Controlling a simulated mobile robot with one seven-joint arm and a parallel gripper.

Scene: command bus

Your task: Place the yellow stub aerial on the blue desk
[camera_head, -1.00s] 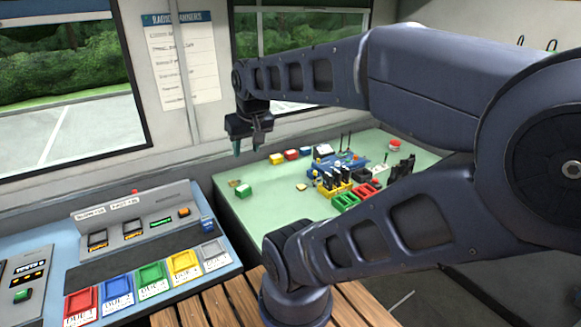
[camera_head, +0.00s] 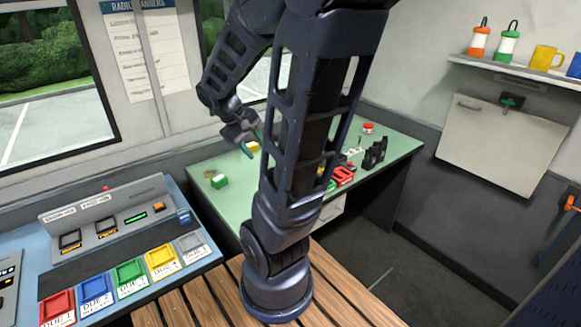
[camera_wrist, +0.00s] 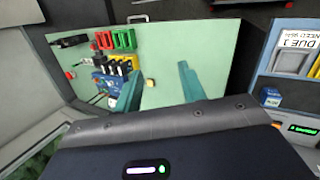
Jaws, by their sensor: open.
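A small pale yellow piece (camera_wrist: 150,83) lies on the green tabletop in the wrist view, between my spread fingers as seen from above. It may be the yellow stub aerial, but it is too small to be sure. The light blue desk (camera_head: 28,228) stands at the left with a console and coloured trays. Part of it shows at the right of the wrist view (camera_wrist: 258,80).
In the wrist view, a blue device (camera_wrist: 105,84) stands close to my left finger. The slatted wooden surface (camera_head: 190,305) in front is clear.

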